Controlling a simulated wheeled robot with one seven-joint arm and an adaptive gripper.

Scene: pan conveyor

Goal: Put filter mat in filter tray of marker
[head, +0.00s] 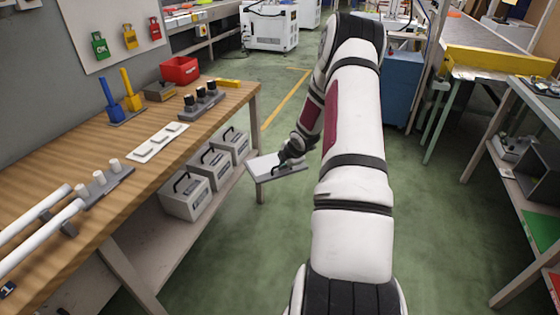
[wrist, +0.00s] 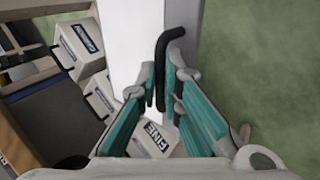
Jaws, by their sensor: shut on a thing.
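A flat white panel with a grey edge, which I take to be the filter mat (head: 262,164), is held in the air beside the near workbench's far end. It also shows in the wrist view (wrist: 128,35). My gripper (head: 289,158) is shut on its black handle; its green fingers (wrist: 168,92) stand on both sides of the handle in the wrist view. The fingers and arm hide part of the panel. I cannot make out a filter tray or tell which machine is the marker.
Grey handled boxes (head: 185,197) stand on the shelf under the wooden workbench (head: 160,150); a label reading FINE (wrist: 155,140) shows in the wrist view. A blue cabinet (head: 403,88) and a yellow-sided table (head: 495,62) stand ahead right. Green floor (head: 430,220) is clear to the right.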

